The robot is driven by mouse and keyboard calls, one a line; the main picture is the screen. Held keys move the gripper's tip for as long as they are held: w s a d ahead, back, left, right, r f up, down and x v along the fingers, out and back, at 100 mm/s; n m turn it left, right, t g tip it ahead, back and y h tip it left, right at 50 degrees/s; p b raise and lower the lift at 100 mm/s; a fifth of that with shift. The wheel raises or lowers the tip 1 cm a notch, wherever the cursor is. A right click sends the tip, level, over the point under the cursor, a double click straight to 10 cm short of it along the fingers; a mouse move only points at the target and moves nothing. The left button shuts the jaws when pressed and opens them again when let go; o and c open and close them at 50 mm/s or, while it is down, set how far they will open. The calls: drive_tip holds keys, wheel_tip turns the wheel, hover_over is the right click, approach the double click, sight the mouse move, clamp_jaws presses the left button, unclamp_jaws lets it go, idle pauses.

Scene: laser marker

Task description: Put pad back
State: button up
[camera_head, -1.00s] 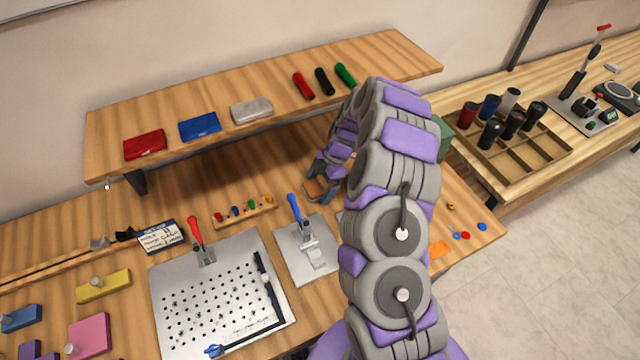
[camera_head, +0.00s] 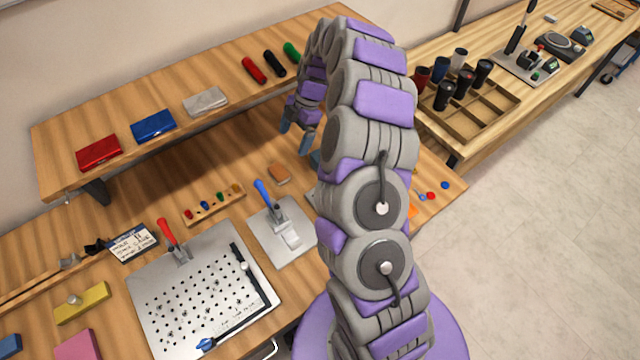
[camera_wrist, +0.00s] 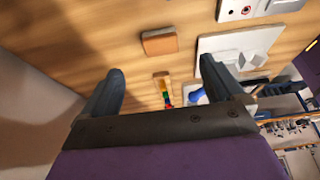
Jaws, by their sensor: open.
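A small orange-brown pad (camera_head: 278,174) lies flat on the workbench, behind the clamp plate with the blue handle and right of the small peg rack. It also shows in the wrist view (camera_wrist: 159,42), beyond the fingertips and clear of them.
The blue-handled clamp plate (camera_head: 270,238), the peg rack (camera_head: 213,207) and the perforated plate (camera_head: 150,275) stand nearby. The wooden shelf (camera_head: 150,85) overhangs the bench's back, holding coloured cases and cylinders. A compartment tray (camera_head: 487,115) stands on the right bench.

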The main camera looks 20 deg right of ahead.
drive_tip(key=s+a+r+m+h, duration=0.1)
drive_tip(key=s+a+r+m, duration=0.35)
drive_tip(key=s+r, duration=0.35)
drive_tip(key=s+a+r+m, duration=0.3)
drive_tip(key=s+a+r, duration=0.2)
drive_tip(key=s+r, duration=0.25)
drive_tip(key=s+d+r+m+h, duration=0.1)
drive_tip(key=s+m, duration=0.5)
drive_tip(key=s, duration=0.7)
drive_tip(key=s+d+m+h, duration=0.2)
drive_tip(key=s+m, duration=0.4)
drive_tip(key=s, duration=0.6)
drive_tip(key=shift+s+d+r+m+g, duration=0.2)
drive_tip(key=shift+s+r+m+g, duration=0.15)
drive_tip(key=shift+s+r+g, duration=0.05)
